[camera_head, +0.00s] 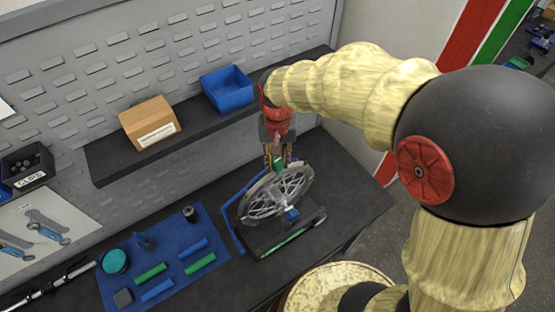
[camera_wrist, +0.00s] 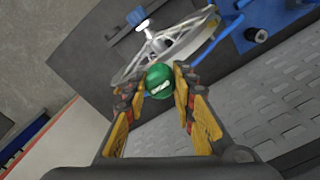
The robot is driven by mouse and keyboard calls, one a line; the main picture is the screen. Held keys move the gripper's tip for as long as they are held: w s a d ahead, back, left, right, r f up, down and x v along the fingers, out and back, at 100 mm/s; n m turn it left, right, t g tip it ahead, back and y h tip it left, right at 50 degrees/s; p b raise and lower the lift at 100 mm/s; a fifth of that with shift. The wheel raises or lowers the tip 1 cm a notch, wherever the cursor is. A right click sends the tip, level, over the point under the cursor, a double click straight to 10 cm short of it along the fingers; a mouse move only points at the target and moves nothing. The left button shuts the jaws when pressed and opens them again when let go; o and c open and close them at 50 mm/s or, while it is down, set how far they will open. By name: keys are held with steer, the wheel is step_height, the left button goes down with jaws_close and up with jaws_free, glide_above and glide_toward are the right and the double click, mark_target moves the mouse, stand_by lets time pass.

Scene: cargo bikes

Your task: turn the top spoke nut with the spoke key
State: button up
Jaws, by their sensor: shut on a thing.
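The spoked wheel (camera_head: 276,194) stands tilted in a truing stand (camera_head: 281,238) on the dark bench. The wheel also shows in the wrist view (camera_wrist: 180,50). My gripper (camera_head: 278,160) points down over the top of the wheel. It is shut on a green round-ended tool, likely the spoke key (camera_wrist: 160,81), which sits between the yellow fingertips in the wrist view. The green piece also shows at the rim in the head view (camera_head: 279,164). The top spoke nut is hidden behind the green tool and the fingers, so I cannot tell whether the key is seated on it.
A blue mat (camera_head: 166,255) with green and blue handles and a dark cylinder lies left of the stand. A shelf (camera_head: 200,125) behind holds a cardboard box (camera_head: 150,122) and a blue bin (camera_head: 228,88), close to my gripper. The bench right of the stand is clear.

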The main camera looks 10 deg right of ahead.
steer(key=shift+f, duration=0.45)
stand_by(0.3)
stand_by(0.3)
steer(key=o, duration=0.6)
jaws_close()
steer(key=shift+b, duration=0.3)
steer(key=m, duration=0.6)
steer(key=shift+s+f, duration=0.1)
steer(key=shift+m, duration=0.3)
